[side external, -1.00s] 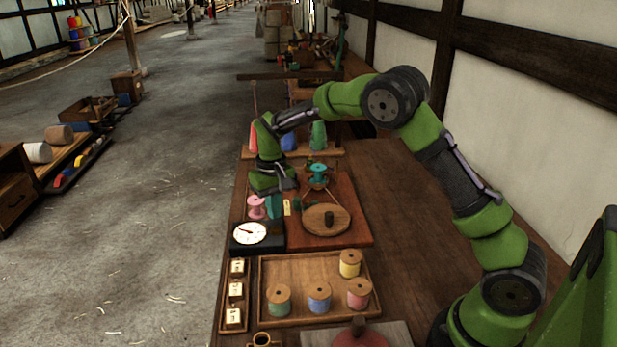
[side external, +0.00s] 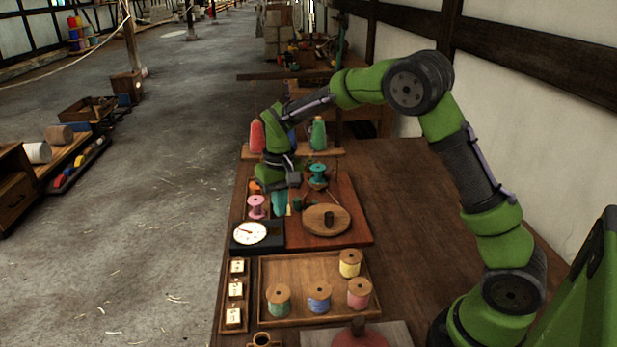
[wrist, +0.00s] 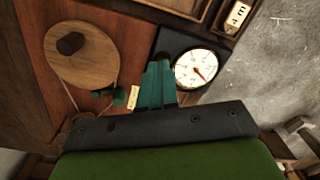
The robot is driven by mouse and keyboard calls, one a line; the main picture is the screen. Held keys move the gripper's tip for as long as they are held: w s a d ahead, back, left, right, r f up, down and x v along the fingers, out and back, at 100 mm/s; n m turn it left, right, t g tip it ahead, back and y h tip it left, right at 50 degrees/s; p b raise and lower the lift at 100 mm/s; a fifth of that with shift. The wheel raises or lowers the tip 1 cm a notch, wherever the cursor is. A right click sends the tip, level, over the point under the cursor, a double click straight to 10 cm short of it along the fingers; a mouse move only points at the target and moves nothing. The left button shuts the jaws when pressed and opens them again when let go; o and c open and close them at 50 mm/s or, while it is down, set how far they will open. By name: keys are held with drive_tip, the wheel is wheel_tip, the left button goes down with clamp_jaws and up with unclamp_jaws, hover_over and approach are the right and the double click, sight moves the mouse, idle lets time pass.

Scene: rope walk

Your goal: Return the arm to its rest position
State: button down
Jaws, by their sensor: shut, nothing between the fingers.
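My gripper (side external: 279,204) hangs at the left of the red-brown board (side external: 345,238), behind the white-faced dial. Its teal fingers are shut with nothing between them, and they also show in the wrist view (wrist: 158,68). A pink spool (side external: 256,207) is just left of the fingers in the side view. The dial (side external: 250,233) is nearer the camera, and its face also shows in the wrist view (wrist: 196,69). The round wooden disc (side external: 340,222) with a dark knob is to the right. I cannot tell the fingers' height above the board.
A wooden tray (side external: 300,270) holds several thread spools at the front. A teal spool (side external: 318,172) stands on the board right of my gripper. Red and green cones (side external: 319,134) stand behind. The bench (side external: 390,200) right of the board is bare.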

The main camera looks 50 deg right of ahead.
drive_tip(key=s+a+r+t, duration=0.1)
drive_tip(key=s+r, duration=0.3)
drive_tip(key=s, duration=0.4)
drive_tip(key=s+a+r+t+y, duration=0.1)
drive_tip(key=s+r+t, duration=0.2)
drive_tip(key=s+r, duration=0.2)
drive_tip(key=s+a+r+t, duration=0.1)
drive_tip(key=s+r+t, duration=0.2)
drive_tip(key=s, duration=0.7)
wheel_tip(320, 180, up, 2)
drive_tip(key=shift+s+a+r+m+y, duration=0.2)
drive_tip(key=shift+s+a+m+y, duration=0.1)
drive_tip(key=shift+s+a, duration=0.1)
